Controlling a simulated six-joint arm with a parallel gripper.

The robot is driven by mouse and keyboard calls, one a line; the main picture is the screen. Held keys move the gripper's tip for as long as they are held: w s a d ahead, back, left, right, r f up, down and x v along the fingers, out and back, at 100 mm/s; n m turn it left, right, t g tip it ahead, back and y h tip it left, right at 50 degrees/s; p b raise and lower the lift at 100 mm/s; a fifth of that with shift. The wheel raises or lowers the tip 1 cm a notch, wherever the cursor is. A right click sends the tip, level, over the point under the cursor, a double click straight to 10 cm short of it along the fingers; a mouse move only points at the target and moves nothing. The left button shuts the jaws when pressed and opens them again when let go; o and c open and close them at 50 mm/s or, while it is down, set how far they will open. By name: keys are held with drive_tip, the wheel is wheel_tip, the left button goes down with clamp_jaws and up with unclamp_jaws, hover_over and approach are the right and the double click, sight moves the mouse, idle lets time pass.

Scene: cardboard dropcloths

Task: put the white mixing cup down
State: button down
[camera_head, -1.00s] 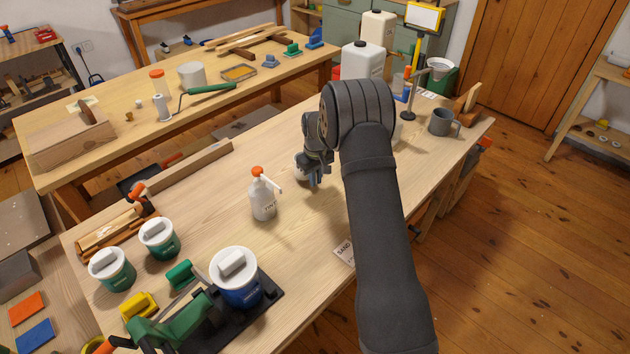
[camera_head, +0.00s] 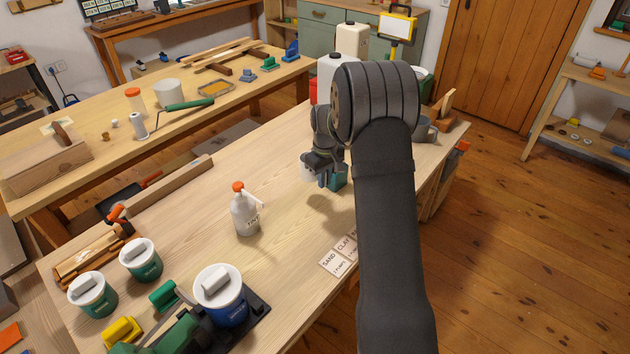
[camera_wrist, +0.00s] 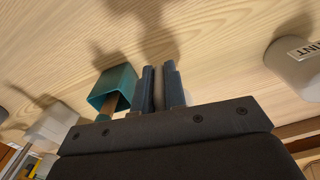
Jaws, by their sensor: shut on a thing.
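The white mixing cup (camera_head: 307,171) shows beside my gripper in the head view, partly hidden by the fingers. My gripper (camera_head: 325,182) points down over the middle of the near workbench (camera_head: 290,215), shut on the cup. In the wrist view, the fingers (camera_wrist: 162,82) are close together, with only a small pale patch between them; most of the cup is hidden there. A shadow lies on the bench under the gripper. I cannot tell exactly how far the cup is above the wood.
A teal open-ended block (camera_wrist: 115,88) is close beside the fingers, also visible in the head view (camera_head: 341,177). A white tint bottle (camera_head: 245,214) with an orange top stands to the left. Label cards (camera_head: 338,257) lie at the front edge. Bare wood lies between bottle and gripper.

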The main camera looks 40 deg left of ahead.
drive_tip(key=w+d+f+m, duration=0.2)
drive_tip(key=w+d+m, duration=0.25)
drive_tip(key=d, duration=0.85)
drive_tip(key=w+d+f+m, duration=0.2)
drive_tip(key=w+d+m, duration=0.25)
drive_tip(key=d, duration=0.85)
drive_tip(key=s+d+f+m, duration=0.1)
drive_tip(key=d+f+m, duration=0.1)
drive_tip(key=d, duration=0.8)
drive_tip(key=s+d+f+m, duration=0.1)
drive_tip(key=d+m, duration=0.3)
drive_tip(key=d, duration=0.7)
drive_tip(key=shift+s+f+m, duration=0.3)
drive_tip(key=shift+f+m, duration=0.1)
drive_tip(key=shift+f, duration=0.1)
